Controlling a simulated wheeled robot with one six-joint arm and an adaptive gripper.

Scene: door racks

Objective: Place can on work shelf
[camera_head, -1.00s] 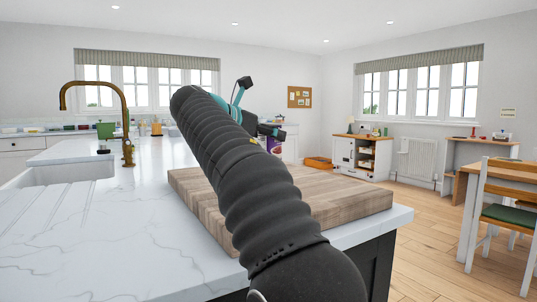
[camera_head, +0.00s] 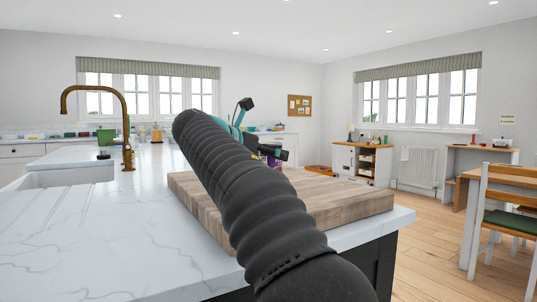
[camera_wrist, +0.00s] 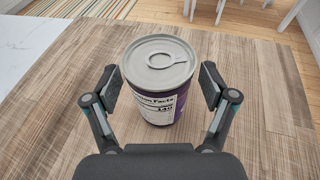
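A can (camera_wrist: 160,85) with a grey pull-tab lid and a white and purple label stands upright on the wooden board (camera_wrist: 265,130). In the wrist view my gripper (camera_wrist: 161,86) is open, with one finger on each side of the can and a narrow gap on both sides. In the head view my gripper (camera_head: 272,152) is partly hidden behind my arm, over the far part of the board (camera_head: 340,200); only a sliver of purple can shows there. I cannot tell which piece of furniture is the work shelf.
The board lies on a white marble counter (camera_head: 90,235) with a sink and brass tap (camera_head: 127,130) at left. A white unit with shelves and wooden top (camera_head: 361,160) stands by the far wall. A white desk (camera_head: 475,155) and a table with a chair (camera_head: 490,210) are at right.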

